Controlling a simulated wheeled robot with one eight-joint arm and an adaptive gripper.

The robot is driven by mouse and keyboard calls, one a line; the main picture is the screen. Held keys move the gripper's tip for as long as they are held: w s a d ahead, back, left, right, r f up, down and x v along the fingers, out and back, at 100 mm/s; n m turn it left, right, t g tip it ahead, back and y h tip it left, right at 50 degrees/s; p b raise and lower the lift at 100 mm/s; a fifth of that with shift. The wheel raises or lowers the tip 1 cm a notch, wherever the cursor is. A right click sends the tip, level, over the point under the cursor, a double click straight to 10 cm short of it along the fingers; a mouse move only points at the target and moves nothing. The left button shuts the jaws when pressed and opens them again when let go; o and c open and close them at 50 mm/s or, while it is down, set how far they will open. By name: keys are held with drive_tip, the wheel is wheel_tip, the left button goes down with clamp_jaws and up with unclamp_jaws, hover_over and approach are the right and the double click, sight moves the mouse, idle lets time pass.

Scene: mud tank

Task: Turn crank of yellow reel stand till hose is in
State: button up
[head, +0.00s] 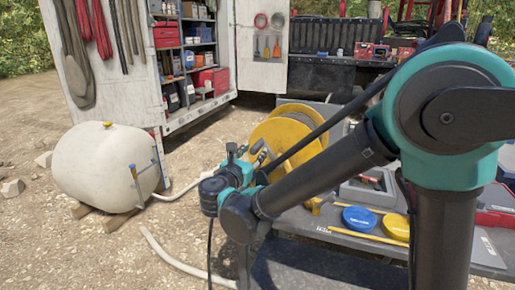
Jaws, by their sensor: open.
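My gripper (259,154) is at the left side of the reel, small and partly hidden among my wrist parts. It is open, and I cannot tell whether it touches the reel or crank. A pale hose (178,259) lies on the ground at lower left. Another pale length (180,193) runs from the white tank (105,167) towards the reel.
A blue disc (359,218) and a yellow disc (397,226) lie on the dark work surface (345,238) beside yellow rods. A white cabinet with stocked shelves (200,60) stands open behind. The gravel at left front is mostly free.

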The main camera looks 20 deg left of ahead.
drive_tip(key=shift+w, duration=1.95)
drive_tip(key=shift+c, duration=0.2)
clamp_jaws()
